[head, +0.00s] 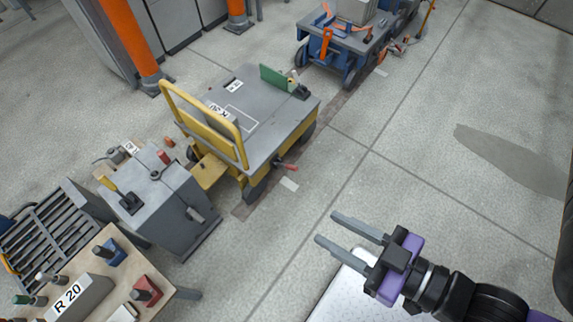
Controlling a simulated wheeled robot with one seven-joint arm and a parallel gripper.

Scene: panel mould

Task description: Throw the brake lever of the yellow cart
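The yellow cart (278,138) stands left of the centre in the head view, with a grey deck and a raised yellow push handle (203,125) at its left end. A lever with a red grip (287,166) sticks out low on its near side, close to a wheel; I take it to be the brake lever. My gripper (336,231) is at the lower right, its two grey fingers apart and empty. It is well apart from the cart and the lever, with bare floor between them in the picture.
A blue cart (343,40) stands behind. A grey cabinet (165,205) stands left of the yellow cart. A table with a block marked R 20 (78,298) is at the lower left. Orange posts (131,40) rise at the back left. The floor in the middle and right is clear.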

